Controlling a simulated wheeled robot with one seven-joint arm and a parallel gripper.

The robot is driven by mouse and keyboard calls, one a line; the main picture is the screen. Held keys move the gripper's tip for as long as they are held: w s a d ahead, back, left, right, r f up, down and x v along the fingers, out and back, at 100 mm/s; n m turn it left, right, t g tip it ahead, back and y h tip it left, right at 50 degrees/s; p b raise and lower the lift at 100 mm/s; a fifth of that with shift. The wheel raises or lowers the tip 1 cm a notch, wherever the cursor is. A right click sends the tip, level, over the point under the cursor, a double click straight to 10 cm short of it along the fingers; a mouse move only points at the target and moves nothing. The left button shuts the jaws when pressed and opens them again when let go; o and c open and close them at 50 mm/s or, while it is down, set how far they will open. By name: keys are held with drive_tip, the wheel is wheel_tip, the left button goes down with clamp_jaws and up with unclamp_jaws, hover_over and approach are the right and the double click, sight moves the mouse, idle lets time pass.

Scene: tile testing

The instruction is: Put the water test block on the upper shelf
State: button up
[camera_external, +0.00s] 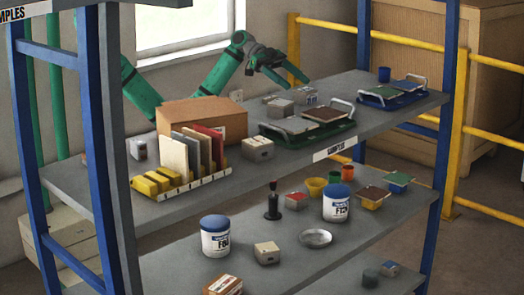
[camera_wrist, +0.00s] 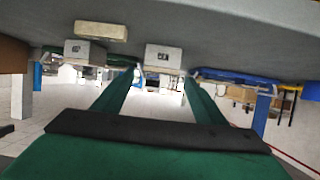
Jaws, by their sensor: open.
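My gripper (camera_external: 282,72) hangs above the back edge of the upper shelf (camera_external: 230,183), in front of the window. It is open and empty; in the wrist view its two green fingers (camera_wrist: 162,73) are spread apart. Two small grey blocks stand on the shelf below it, a left one (camera_external: 279,108) and a right one (camera_external: 306,95). In the wrist view a labelled grey block (camera_wrist: 163,57) shows between the fingertips, apart from them, with another marked block (camera_wrist: 82,50) to its left. Labels are too small to read, so I cannot tell which block is the water test block.
A green tray (camera_external: 335,137) and a blue tray (camera_external: 420,102) lie on the upper shelf. A cardboard box (camera_external: 202,118) and a rack of upright tiles stand left. The lower shelf holds tubs (camera_external: 216,241), cups and another block (camera_external: 266,254). Blue posts frame the shelving.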

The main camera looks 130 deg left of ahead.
drive_tip(key=v, duration=0.8)
drive_tip(key=shift+s+r, duration=0.15)
drive_tip(key=shift+s, duration=0.15)
